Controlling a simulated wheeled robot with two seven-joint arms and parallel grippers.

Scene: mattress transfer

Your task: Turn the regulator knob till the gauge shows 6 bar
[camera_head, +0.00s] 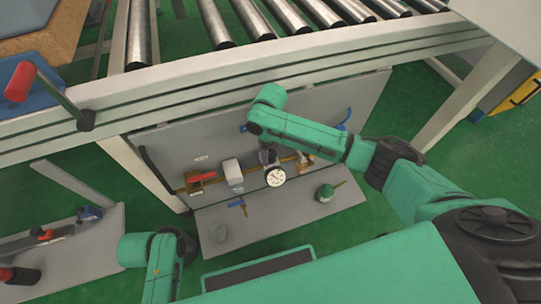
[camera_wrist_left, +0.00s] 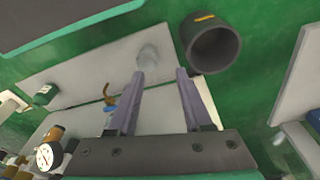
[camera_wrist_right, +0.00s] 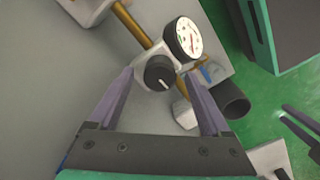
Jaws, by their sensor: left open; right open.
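The black regulator knob (camera_wrist_right: 158,74) sits on a grey regulator body, its pale mark pointing to the lower right. The round white gauge (camera_wrist_right: 188,38) is just beside it; its needle is too small to read. The gauge also shows in the head view (camera_head: 275,177) and the left wrist view (camera_wrist_left: 45,156). In the right wrist view my right gripper (camera_wrist_right: 157,77) is open, its fingers on either side of the knob; I cannot tell if they touch it. My left gripper (camera_wrist_left: 160,74) is open and empty, away from the regulator.
A brass pipe line with fittings (camera_head: 200,178) runs across the grey panel (camera_head: 170,150). A green object (camera_head: 325,193) and a blue-handled part (camera_head: 238,205) lie on the shelf (camera_head: 275,222) below. The roller conveyor frame (camera_head: 290,65) stands above the panel.

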